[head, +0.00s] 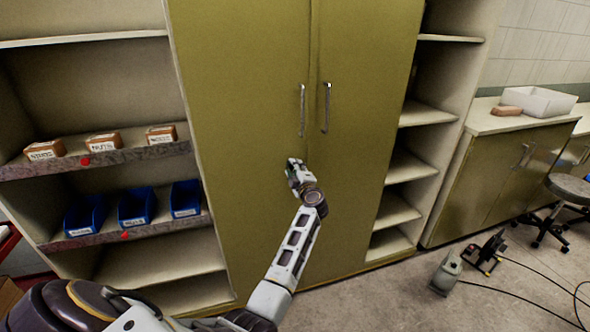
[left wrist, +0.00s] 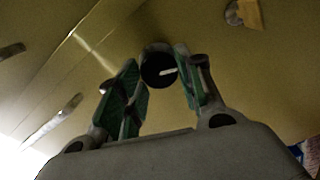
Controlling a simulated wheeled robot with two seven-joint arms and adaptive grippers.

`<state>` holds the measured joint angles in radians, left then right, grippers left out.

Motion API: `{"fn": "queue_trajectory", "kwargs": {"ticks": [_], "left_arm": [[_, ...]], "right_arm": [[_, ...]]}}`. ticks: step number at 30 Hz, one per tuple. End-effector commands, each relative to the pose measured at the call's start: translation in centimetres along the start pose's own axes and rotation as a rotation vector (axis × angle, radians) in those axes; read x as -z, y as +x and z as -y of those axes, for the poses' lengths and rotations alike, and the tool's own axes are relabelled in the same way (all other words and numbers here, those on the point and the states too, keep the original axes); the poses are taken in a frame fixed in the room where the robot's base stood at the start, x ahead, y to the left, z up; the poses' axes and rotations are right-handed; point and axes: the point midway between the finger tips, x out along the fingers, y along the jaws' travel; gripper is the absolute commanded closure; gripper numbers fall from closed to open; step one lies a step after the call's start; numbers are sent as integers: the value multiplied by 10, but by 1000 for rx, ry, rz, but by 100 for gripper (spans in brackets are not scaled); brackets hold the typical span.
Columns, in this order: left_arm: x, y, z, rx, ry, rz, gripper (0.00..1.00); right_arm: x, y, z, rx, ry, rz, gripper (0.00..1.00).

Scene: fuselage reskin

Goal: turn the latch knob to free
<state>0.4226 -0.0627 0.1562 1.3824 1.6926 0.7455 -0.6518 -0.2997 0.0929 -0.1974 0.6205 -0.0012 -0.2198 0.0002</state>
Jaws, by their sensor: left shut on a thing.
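The latch knob (left wrist: 157,66) is a round black knob with a white pointer line, on the yellow-green cabinet door (head: 243,120). In the left wrist view it sits between the green-padded fingers of my left gripper (left wrist: 160,80), and the line points to the right, nearly level. In the head view my left gripper (head: 296,172) reaches the left door, below its handle, and hides the knob. My left gripper is shut on the knob. My right gripper is not in view.
Two metal door handles (head: 302,110) (head: 326,107) flank the seam above my gripper. Open shelves at left hold labelled boxes (head: 103,143) and blue bins (head: 137,207). Empty shelves (head: 412,165) stand at right. A counter with a white tray (head: 540,102) and a stool (head: 570,188) are farther right.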

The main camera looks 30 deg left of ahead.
Motion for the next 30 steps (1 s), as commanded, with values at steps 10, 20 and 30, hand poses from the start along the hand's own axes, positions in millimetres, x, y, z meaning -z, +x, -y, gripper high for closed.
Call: {"fn": "queue_trajectory", "kwargs": {"ticks": [10, 20, 30], "left_arm": [[-1, 0, 3, 3, -233, 0, 87], [0, 0, 3, 2, -332, -1, 87], [0, 0, 3, 3, -340, -1, 87]], "right_arm": [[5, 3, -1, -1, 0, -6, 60], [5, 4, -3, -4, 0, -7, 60], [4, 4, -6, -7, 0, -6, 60]]}}
